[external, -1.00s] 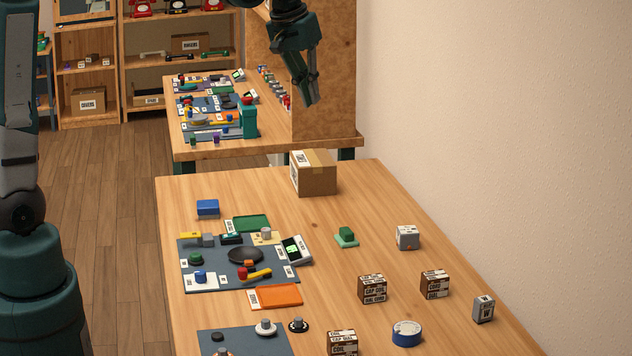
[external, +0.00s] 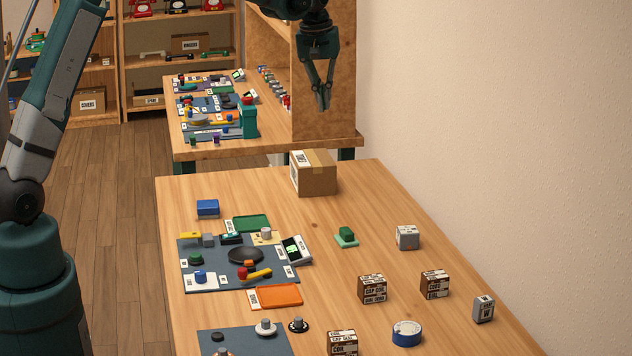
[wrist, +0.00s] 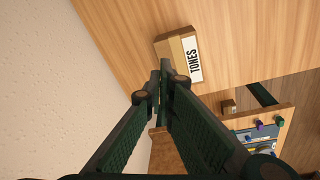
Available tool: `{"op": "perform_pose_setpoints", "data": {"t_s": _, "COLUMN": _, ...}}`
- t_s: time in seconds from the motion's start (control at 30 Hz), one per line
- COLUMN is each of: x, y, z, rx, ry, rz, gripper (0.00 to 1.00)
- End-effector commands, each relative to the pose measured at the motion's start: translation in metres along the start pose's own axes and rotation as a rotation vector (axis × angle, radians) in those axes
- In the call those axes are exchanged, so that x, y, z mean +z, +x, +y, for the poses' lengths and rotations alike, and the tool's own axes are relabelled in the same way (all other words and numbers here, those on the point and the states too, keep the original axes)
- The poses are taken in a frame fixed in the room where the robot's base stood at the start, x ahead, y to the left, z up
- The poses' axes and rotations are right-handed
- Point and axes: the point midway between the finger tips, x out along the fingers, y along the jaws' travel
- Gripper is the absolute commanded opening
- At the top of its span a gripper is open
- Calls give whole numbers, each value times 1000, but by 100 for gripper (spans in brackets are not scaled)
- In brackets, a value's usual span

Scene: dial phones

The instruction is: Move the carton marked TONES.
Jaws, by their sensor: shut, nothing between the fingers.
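The TONES carton (external: 316,178) is a brown box with tape and a white label, standing at the far end of the near table in the external view. In the wrist view the carton (wrist: 175,52) shows its white label reading TONES, just beyond my fingertips. My gripper (external: 323,106) points down, shut and empty, above the carton in the external picture and apart from it. In the wrist view my gripper (wrist: 165,72) has its fingertips together, and they overlap the carton's lower edge in the picture.
A second table (external: 190,153) with parts and a wooden panel (external: 310,120) stands behind the carton. Small brown boxes, such as one box (external: 372,290), and a grey mat (external: 195,285) with parts lie nearer. The wood around the carton is bare. A wall (external: 500,120) is on the right.

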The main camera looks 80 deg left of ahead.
Motion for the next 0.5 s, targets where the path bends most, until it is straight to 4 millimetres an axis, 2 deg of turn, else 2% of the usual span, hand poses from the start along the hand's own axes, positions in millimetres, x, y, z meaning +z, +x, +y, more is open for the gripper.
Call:
{"op": "perform_pose_setpoints", "data": {"t_s": 0.1, "x": -28, "y": 18, "z": -8, "rx": -13, "ry": -48, "rz": -12, "gripper": 0}}
{"op": "perform_pose_setpoints", "data": {"t_s": 0.5, "x": -106, "y": 85, "z": -44, "rx": -60, "ry": -206, "rz": -55, "gripper": 0}}
